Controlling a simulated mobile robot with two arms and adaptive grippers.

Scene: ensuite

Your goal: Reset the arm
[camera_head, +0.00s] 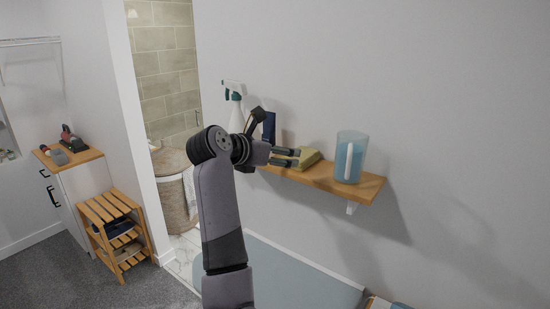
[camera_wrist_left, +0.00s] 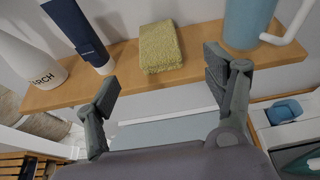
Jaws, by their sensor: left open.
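My left arm rises from the bottom of the head view, and my left gripper (camera_head: 286,157) is at the front of a wooden wall shelf (camera_head: 325,178). In the left wrist view my left gripper (camera_wrist_left: 160,85) is open, its two fingers apart with nothing between them. A folded yellow-green cloth or sponge (camera_wrist_left: 160,47) lies on the shelf (camera_wrist_left: 190,72) just beyond the fingers; it also shows in the head view (camera_head: 309,157). The gripper looks apart from it. My right gripper is not in view.
The shelf holds a blue pitcher (camera_head: 350,160), a dark blue tube (camera_wrist_left: 80,32) and a white spray bottle (camera_head: 235,105). A slatted wooden rack (camera_head: 115,235) and a cabinet (camera_head: 70,165) stand at left. A pale blue surface (camera_head: 285,275) lies below the shelf.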

